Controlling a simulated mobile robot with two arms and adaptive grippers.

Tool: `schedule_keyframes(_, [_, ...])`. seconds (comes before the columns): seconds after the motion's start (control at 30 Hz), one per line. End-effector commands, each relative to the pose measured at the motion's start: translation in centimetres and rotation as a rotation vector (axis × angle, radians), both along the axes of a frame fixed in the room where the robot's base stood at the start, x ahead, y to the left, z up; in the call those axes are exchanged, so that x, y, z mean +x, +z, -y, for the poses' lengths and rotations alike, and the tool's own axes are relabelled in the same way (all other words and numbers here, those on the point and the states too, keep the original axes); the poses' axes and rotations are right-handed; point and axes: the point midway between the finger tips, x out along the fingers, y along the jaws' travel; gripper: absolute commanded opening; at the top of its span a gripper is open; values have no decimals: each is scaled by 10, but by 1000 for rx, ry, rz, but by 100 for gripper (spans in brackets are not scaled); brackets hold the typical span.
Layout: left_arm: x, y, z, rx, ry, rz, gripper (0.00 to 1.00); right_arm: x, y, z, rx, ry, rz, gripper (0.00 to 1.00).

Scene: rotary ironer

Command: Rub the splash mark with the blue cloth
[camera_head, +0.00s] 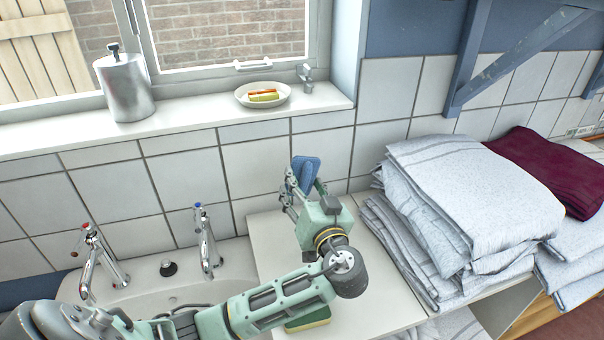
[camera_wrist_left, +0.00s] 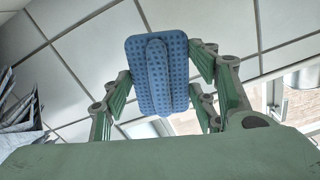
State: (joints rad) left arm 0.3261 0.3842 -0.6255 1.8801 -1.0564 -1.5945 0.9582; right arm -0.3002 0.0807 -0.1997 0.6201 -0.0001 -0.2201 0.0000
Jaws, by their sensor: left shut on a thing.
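The blue cloth (camera_head: 306,170) is a small folded pad with rounded corners. My left gripper (camera_head: 304,186) is shut on it and holds it up in front of the tiled wall (camera_head: 255,174). I cannot tell whether the cloth touches the tiles. I cannot make out a splash mark in either view; the arm and cloth hide part of the wall and counter. My right gripper is not in view.
A sink with two taps (camera_head: 207,240) lies left of the counter (camera_head: 385,312). A green and yellow sponge (camera_head: 308,321) lies partly under my arm. Folded grey towels (camera_head: 465,200) are stacked to the right. The windowsill holds a metal dispenser (camera_head: 125,88) and a soap dish (camera_head: 250,102).

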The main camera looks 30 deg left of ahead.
Motion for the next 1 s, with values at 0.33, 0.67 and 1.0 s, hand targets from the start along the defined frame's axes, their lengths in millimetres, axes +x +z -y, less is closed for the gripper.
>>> schedule_keyframes(0.33, [10,-2,-11,1,2,1,33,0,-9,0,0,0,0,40])
schedule_keyframes(0.67, [33,-3,-38,1,1,1,33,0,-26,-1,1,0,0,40])
schedule_keyframes(1.0, [43,0,-49,2,-3,1,33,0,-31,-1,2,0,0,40])
